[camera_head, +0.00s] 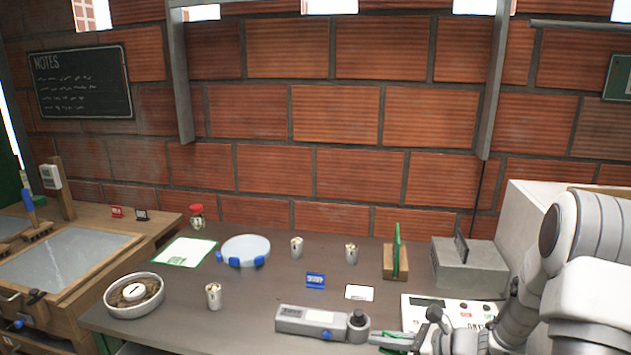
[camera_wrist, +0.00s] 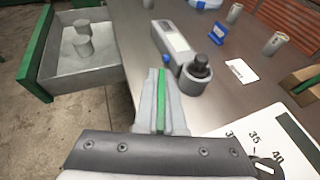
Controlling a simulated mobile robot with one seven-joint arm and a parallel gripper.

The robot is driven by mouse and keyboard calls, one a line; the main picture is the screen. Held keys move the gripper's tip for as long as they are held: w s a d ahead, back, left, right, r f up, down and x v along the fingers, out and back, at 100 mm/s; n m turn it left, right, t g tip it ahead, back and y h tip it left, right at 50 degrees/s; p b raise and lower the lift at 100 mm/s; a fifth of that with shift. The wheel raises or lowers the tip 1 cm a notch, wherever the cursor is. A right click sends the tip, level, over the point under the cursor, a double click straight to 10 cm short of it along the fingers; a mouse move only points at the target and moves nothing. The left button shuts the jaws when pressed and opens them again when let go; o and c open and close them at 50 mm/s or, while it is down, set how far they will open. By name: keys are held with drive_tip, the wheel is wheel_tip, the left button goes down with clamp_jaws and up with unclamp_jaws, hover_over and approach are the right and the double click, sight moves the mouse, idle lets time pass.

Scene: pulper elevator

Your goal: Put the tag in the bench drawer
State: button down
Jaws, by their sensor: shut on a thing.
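A thin green piece, seen edge-on, which I take to be the tag (camera_wrist: 161,100), stands between the fingertips of my gripper (camera_wrist: 160,118) in the wrist view. My gripper (camera_head: 392,339) is shut on it, low at the bench's front edge in the head view. The bench drawer (camera_wrist: 98,76) is pulled open at the left of the wrist view. It is a grey box with a green front, and a grey weight-like object sits inside. My gripper is to the right of the drawer and apart from it. The tag's face is hidden.
A grey handheld meter (camera_head: 318,322) lies on the bench (camera_head: 250,290) near my gripper. A white panel with a dial (camera_wrist: 270,150) is close at the right. Several small cups, a blue label (camera_head: 315,280) and a wooden holder (camera_head: 396,264) stand farther back.

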drive_tip(key=shift+s+a+f+m+t+h, duration=0.1)
drive_tip(key=shift+s+m+t+h, duration=0.2)
drive_tip(key=shift+m+t+h, duration=0.6)
drive_tip(key=shift+s+f+m+t+h, duration=0.1)
drive_tip(key=shift+s+m+t+h, duration=0.15)
drive_tip(key=shift+m+t+h, duration=0.6)
drive_tip(key=shift+s+a+m+t+h, duration=0.1)
drive_tip(key=shift+s+m+t+h, duration=0.2)
drive_tip(key=shift+m+t+h, duration=0.55)
drive_tip(key=shift+d+m, duration=0.1)
drive_tip(key=shift+m, duration=0.2)
drive_tip(key=shift+a+g, duration=0.2)
drive_tip(key=shift+g, duration=0.1)
